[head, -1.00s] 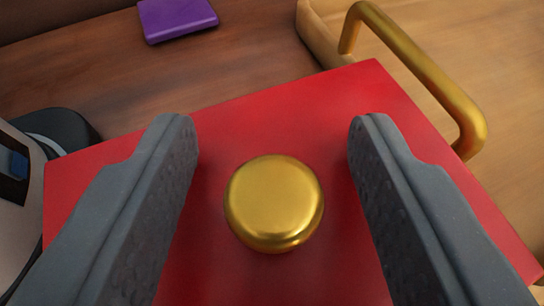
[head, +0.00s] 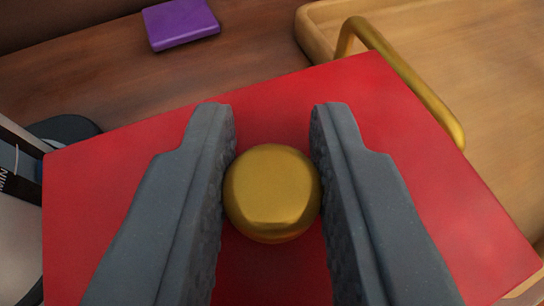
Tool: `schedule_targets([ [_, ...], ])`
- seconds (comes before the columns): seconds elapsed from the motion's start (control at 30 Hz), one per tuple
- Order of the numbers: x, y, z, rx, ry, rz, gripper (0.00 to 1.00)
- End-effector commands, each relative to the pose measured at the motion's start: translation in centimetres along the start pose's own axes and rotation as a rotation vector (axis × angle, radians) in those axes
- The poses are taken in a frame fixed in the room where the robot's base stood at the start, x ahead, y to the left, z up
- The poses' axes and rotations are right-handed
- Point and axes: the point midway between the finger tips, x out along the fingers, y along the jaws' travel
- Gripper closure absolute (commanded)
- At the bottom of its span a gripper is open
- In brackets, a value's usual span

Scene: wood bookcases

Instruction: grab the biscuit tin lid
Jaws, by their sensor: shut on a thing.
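The biscuit tin lid (head: 110,190) is a flat red rectangle, seen from above, filling the lower middle of the head view. A round gold knob (head: 272,190) stands at its middle. My gripper (head: 272,130) is shut on the knob, one grey finger against its left side and one against its right. The fingers cover parts of the lid. The tin under the lid is hidden, so I cannot tell whether the lid rests on it.
A wooden tray (head: 400,30) with a gold handle (head: 415,75) lies close at the upper right. A purple block (head: 181,22) lies on the dark wood shelf (head: 100,80) behind. A white and black object (head: 20,220) stands close at the left edge.

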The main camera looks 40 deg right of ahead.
Motion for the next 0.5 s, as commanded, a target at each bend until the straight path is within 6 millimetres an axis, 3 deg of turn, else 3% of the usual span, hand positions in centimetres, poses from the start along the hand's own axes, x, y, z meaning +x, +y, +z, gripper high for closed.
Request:
schedule_targets([
  [0.17, -0.8, 0.0, -1.9, -0.001, 0.003, -0.001, 1.0],
  [0.5, -4.9, -0.1, -0.4, -0.003, 0.0, 0.0, 1.0],
])
